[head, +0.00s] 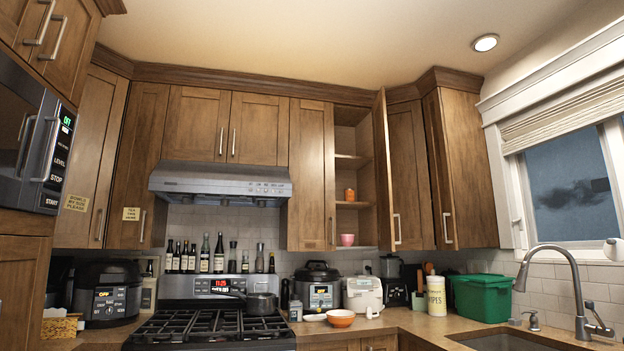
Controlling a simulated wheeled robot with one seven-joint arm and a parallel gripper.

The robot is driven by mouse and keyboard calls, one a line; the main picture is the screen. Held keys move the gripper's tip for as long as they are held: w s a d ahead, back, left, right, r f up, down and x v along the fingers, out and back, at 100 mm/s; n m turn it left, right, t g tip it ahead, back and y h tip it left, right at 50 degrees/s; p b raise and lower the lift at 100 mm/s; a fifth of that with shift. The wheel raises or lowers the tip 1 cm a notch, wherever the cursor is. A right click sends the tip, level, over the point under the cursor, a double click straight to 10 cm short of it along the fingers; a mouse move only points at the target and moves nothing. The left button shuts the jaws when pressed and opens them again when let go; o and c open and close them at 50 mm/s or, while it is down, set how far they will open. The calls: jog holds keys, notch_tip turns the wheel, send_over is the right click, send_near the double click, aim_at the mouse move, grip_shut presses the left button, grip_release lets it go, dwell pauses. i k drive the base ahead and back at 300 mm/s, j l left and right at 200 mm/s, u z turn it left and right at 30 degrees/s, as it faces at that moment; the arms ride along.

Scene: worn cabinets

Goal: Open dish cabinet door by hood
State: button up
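The range hood (220,184) hangs above the stove. Right of it is a wooden wall cabinet. Its left door (310,175) is shut, with a vertical handle (332,231) low on its right side. Its right door (384,170) stands open, swung outward and seen nearly edge-on. Inside are shelves (352,205), an orange jar (350,194) and a pink bowl (347,240). Left of the hood, a tall cabinet door (140,150) is shut, with a handle (142,226) and a small yellow label (131,214). My gripper is not in view.
The counter holds a pressure cooker (317,287), an orange bowl (341,318), a white appliance (362,295), a wipes tub (436,297) and a green bin (480,298). A microwave (35,150) juts out at left; a faucet (570,285) stands at right.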

aim_at(311, 224)
jog(key=i+u, duration=0.15)
jog(key=i, duration=2.7)
jog(key=i+z, duration=0.15)
jog(key=i, duration=0.6)
jog(key=i+j, duration=0.15)
jog(key=i, duration=0.65)
